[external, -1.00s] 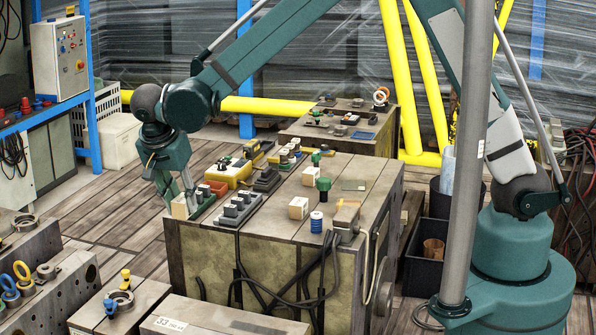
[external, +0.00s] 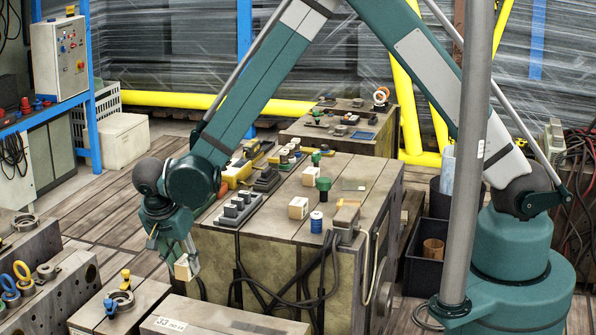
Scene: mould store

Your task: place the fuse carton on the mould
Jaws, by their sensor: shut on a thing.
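My gripper (external: 189,258) points down, shut on a small cream carton (external: 182,268), which I take to be the fuse carton. The carton is tilted slightly and hangs clear of the large block's front left corner. The large mould block (external: 215,265) stands in the middle with a crowded top. I cannot tell which block is the task's mould.
On the large block stand cream cartons (external: 298,208), a blue spool (external: 316,222), a green-topped piece (external: 323,190), and a grey connector strip (external: 238,208). Black cables (external: 300,300) hang down its front. A holed block (external: 60,285) with rings is at left.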

